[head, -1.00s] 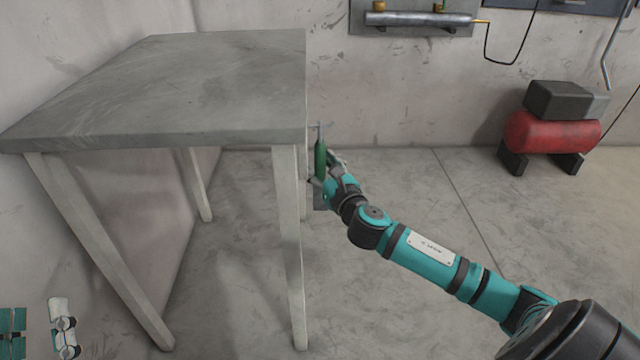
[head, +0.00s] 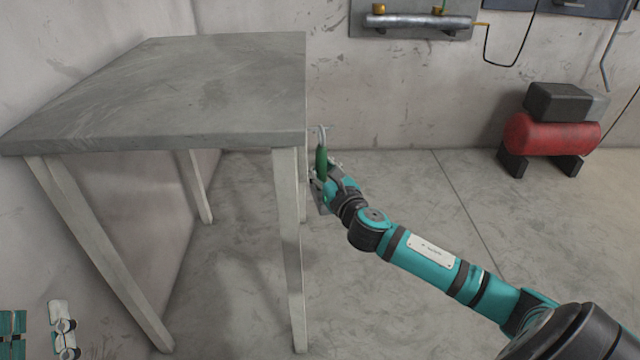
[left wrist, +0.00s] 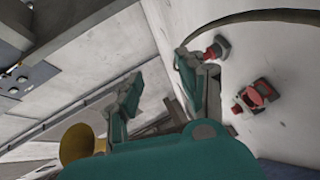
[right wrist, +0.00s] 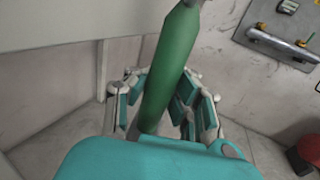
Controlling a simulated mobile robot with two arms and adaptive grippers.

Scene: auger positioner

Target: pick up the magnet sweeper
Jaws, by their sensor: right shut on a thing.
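The magnet sweeper (head: 321,160) shows as a green handle with a grey loop at its top, beside the table's right edge. My right gripper (head: 325,182) is shut on it, and the sweeper stands nearly upright. In the right wrist view the green handle (right wrist: 172,65) runs up between the teal fingers of the right gripper (right wrist: 168,98). The sweeper's lower end is mostly hidden by the gripper.
A grey table (head: 190,85) with pale legs stands at left, close to my right gripper. A red tank (head: 550,134) stands by the back wall. Red knobs (left wrist: 255,96) stick out from a pale surface near my left gripper. The floor at centre right is clear.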

